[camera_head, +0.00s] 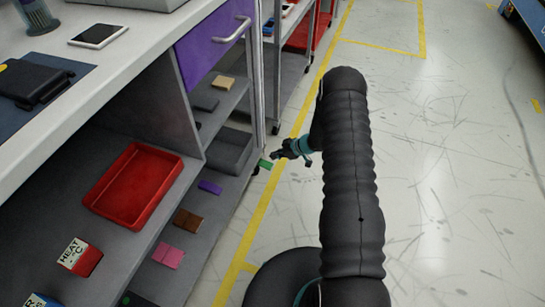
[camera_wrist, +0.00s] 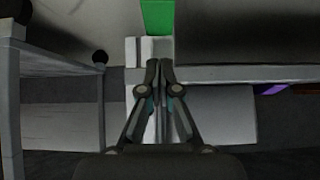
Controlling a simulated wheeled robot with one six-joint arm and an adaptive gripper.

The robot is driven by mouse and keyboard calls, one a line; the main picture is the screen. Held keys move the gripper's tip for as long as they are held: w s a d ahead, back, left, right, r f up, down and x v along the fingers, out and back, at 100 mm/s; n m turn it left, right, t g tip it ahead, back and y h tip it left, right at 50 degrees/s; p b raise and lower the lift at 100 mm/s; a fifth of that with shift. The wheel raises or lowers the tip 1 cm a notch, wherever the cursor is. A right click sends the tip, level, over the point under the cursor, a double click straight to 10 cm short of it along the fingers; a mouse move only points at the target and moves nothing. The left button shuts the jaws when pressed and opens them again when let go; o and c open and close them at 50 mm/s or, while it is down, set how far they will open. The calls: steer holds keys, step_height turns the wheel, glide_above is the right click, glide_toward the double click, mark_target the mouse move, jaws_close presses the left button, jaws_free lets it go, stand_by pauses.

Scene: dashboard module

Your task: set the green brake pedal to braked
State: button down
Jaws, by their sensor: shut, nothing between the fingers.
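A green pedal (camera_head: 265,163) shows as a small flat green piece at the far end of the low shelf, beside the yellow floor line. In the wrist view a green block (camera_wrist: 157,17), apparently the same pedal, is at the top centre, just beyond my fingertips. My gripper (camera_head: 278,154) is just right of the green piece. In the wrist view my gripper (camera_wrist: 160,66) has its fingertips together with nothing between them. I cannot tell whether they touch the pedal, nor which position it is in.
Purple (camera_head: 210,187), brown (camera_head: 187,219) and pink (camera_head: 167,255) pieces lie along the low shelf's edge. A red tray (camera_head: 134,186) and a grey bin (camera_head: 230,149) are in the shelving. A purple drawer (camera_head: 213,43) is above. The floor at right is clear.

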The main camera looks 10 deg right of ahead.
steer(key=s+d+r, duration=0.4)
steer(key=d, duration=0.3)
steer(key=shift+s+r, duration=0.25)
steer(key=shift+r, duration=0.1)
